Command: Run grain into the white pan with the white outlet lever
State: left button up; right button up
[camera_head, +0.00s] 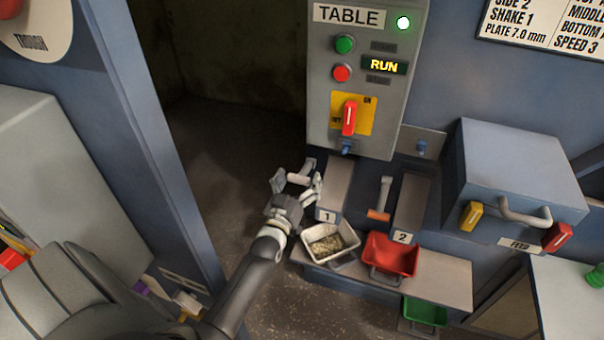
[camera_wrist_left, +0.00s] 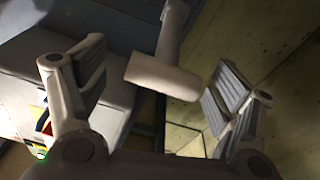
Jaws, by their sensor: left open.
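The white outlet lever (camera_head: 299,179) is left of chute 1; its pale bar handle also shows in the left wrist view (camera_wrist_left: 163,77). My left gripper (camera_head: 297,186) is open around this handle. In the wrist view one finger stands on each side of the bar with gaps to both. The white pan (camera_head: 345,260) sits on the ledge at the foot of the chute marked 1 and holds some pale grain. Whether grain is flowing cannot be told. My right gripper is not in view.
A red pan (camera_head: 391,256) sits below the chute marked 2, with an orange-ended lever (camera_head: 379,214) beside that chute. A green pan (camera_head: 424,312) is lower down. The control box (camera_head: 367,20) shows RUN. A feed box (camera_head: 520,165) stands at the right.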

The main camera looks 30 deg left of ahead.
pick_arm(q)
jog(key=v, duration=0.9)
jog(key=shift+s, duration=0.25)
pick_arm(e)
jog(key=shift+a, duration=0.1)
pick_arm(q)
jog(key=shift+d+r, duration=0.1)
jog(key=shift+c, duration=0.3)
